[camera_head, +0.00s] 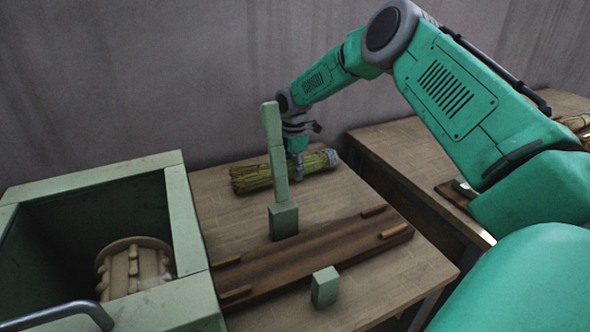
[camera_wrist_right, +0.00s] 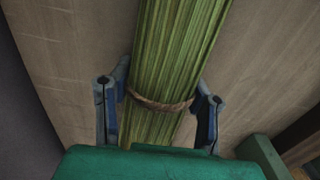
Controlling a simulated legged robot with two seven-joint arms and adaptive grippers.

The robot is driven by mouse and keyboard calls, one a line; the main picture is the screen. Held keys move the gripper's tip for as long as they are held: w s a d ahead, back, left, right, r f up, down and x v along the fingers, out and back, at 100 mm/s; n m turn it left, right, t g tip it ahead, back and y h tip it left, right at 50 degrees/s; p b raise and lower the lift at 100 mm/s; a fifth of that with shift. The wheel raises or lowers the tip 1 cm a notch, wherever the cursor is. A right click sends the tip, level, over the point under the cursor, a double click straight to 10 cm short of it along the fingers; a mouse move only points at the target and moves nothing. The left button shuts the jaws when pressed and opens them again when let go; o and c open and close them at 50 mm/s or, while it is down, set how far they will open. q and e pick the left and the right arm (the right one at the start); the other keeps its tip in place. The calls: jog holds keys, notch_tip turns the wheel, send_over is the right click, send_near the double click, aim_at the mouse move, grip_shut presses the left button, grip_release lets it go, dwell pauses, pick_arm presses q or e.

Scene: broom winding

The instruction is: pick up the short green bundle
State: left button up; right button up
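The short green bundle (camera_head: 252,178) is a sheaf of green-yellow stalks lying on the wooden table, near its back edge. In the wrist view, the bundle (camera_wrist_right: 175,55) runs up the picture, with a brown twine (camera_wrist_right: 160,102) around it. My right gripper (camera_head: 300,150) is low over the bundle's right part. In the wrist view my right gripper (camera_wrist_right: 160,105) has one finger on each side of the bundle, by the twine. The left finger is close to the stalks; a small gap shows at the right finger. My left gripper is out of view.
A green upright post (camera_head: 275,150) stands in front of the bundle. A dark wooden board (camera_head: 310,252) with pegs and a small green block (camera_head: 325,287) lie nearer. A green bin (camera_head: 188,225) holding a pale ridged spool (camera_head: 133,268) is at left. A second table (camera_head: 410,150) is at right.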

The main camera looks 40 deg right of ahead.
jog(key=c, duration=0.4)
notch_tip(320, 180, up, 10)
jog(key=shift+r+p, duration=0.15)
jog(key=shift+p, duration=0.6)
